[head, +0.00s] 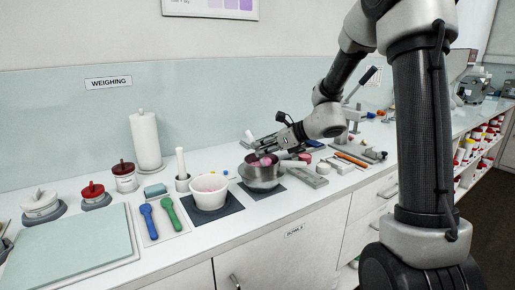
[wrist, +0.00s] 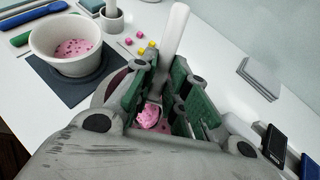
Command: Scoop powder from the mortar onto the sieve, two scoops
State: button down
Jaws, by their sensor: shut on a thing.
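The white mortar (head: 210,192) stands on a dark mat with pink powder inside; it also shows in the wrist view (wrist: 62,58). To its right is a steel bowl (head: 263,183), where the sieve appears to sit, its mesh mostly hidden. My gripper (head: 262,152) is over this bowl, shut on a white scoop. The scoop's handle (wrist: 173,35) sticks up past the jaws in the wrist view. A pink powder heap (wrist: 150,115) shows at its lower end, between the fingers. Whether the scoop touches the sieve I cannot tell.
Small pink and yellow pieces (wrist: 141,50) lie on the counter. Blocks and tools (head: 313,180) crowd the bowl's right.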

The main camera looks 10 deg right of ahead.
aim_at(250, 132)
jog(key=shift+r, duration=3.45)
